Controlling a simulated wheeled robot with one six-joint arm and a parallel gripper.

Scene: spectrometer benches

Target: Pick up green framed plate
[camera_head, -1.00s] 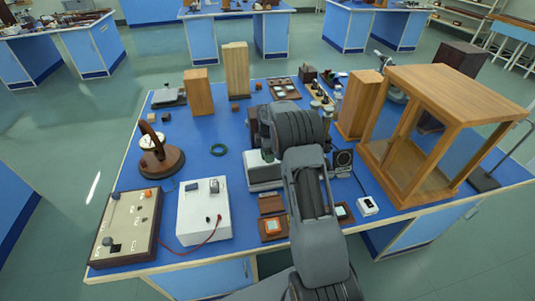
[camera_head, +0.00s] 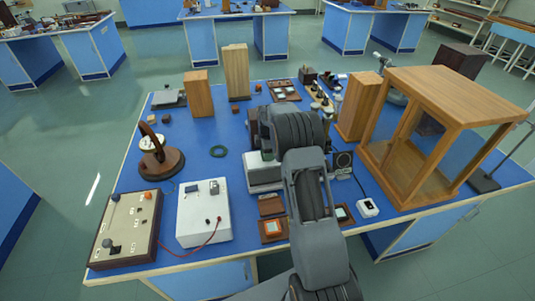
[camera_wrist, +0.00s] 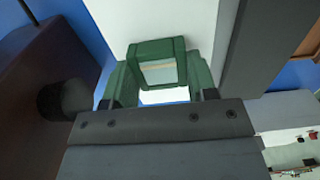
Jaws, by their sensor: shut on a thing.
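The green framed plate (camera_wrist: 158,52) shows in the wrist view as a thick green frame around a pale, glassy middle. It sits directly in front of my gripper (camera_wrist: 160,97), which is shut on it. White and blue surfaces show behind the frame. In the head view my arm covers the middle of the bench, and I cannot make out the gripper's jaws or the plate there.
The blue bench (camera_head: 218,130) is crowded. A wooden open-frame case (camera_head: 440,95) stands right of my arm, with a wooden block (camera_head: 358,105) beside it. A white box (camera_head: 203,215) and a switch panel (camera_head: 125,230) lie front left. Bare blue top shows at left centre.

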